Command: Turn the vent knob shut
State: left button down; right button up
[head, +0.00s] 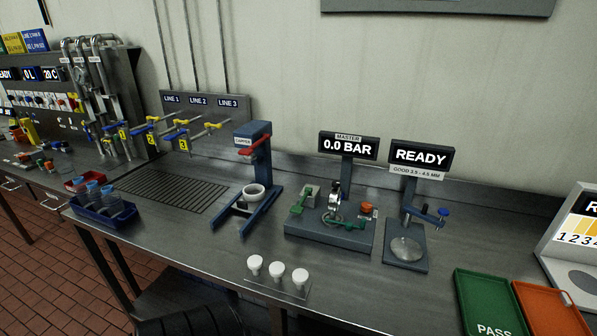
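An orange-red knob (366,208) sits at the right side of the grey test stand (330,240) under the display reading "MASTER 0.0 BAR" (348,146). A small label is beside the knob, too small to read surely; this is probably the vent knob. How far the knob is turned cannot be told. The stand also carries green levers (299,201) and a round metal fitting (334,205). Neither of my grippers shows in the head view.
Right of the stand is a "READY" gauge (421,156) with a blue knob (443,211). A blue capper (254,165) stands left, white caps (278,271) in front. Green (490,305) and orange (553,308) trays lie right. Bare bench (340,285) lies before the stand.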

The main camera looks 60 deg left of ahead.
aim_at(367, 207)
jog(key=u, duration=1.5)
